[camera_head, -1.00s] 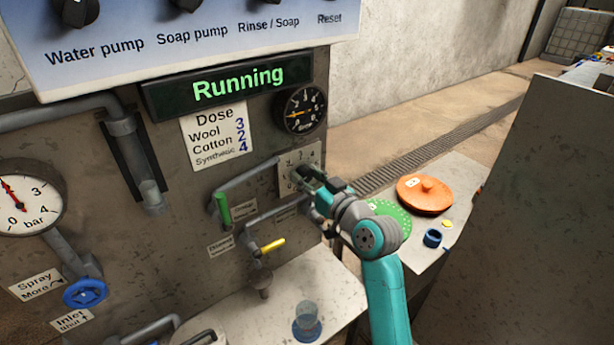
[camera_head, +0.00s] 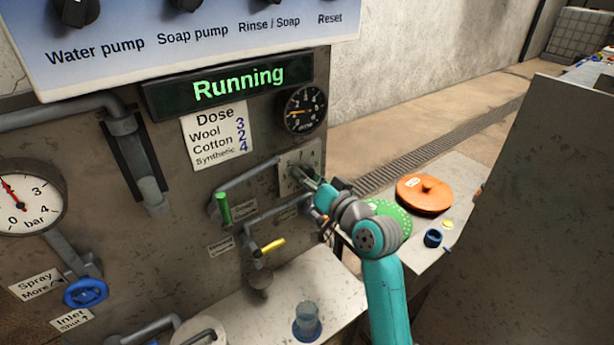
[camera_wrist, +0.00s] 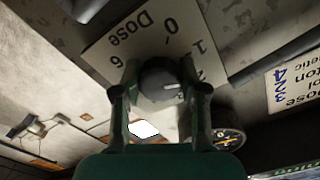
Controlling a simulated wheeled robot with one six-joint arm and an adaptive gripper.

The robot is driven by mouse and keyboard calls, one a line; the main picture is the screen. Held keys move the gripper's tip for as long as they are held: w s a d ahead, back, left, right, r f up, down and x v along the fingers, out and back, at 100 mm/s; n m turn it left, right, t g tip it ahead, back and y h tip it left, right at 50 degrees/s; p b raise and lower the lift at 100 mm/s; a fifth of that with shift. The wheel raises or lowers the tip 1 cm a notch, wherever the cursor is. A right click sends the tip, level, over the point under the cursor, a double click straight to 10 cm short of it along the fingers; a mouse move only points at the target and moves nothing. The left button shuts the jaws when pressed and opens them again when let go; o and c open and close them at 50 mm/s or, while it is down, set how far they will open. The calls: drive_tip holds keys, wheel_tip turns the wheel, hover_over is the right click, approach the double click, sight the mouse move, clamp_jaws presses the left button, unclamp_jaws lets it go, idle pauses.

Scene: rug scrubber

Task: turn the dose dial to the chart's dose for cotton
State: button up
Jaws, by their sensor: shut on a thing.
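The dose chart (camera_head: 217,135) reads Wool 3, Cotton 2, Synthetic 4. The dose dial (camera_wrist: 158,80) is a dark round knob on a pale plate (camera_wrist: 140,38) marked "Dose", with 0, 1 and 6 legible and another number partly covered. My gripper (camera_wrist: 160,92) is shut on the dial, one finger on each side. The dial's white mark points right in the wrist view, toward the partly covered number beside the right finger. In the head view my gripper (camera_head: 312,182) reaches the plate (camera_head: 297,160) and hides the dial.
The display (camera_head: 235,86) reads "Running". A round gauge (camera_head: 303,110) sits just above the plate. A green-handled lever (camera_head: 223,207) and a yellow-handled valve (camera_head: 272,245) are left of my gripper. An orange lid (camera_head: 424,194) lies on the side table at right.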

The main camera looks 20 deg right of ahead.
drive_tip(key=shift+m, duration=1.1)
drive_tip(key=o, duration=1.1)
drive_tip(key=shift+o, duration=0.2)
drive_tip(key=v, duration=1.2)
drive_tip(key=v, duration=0.9)
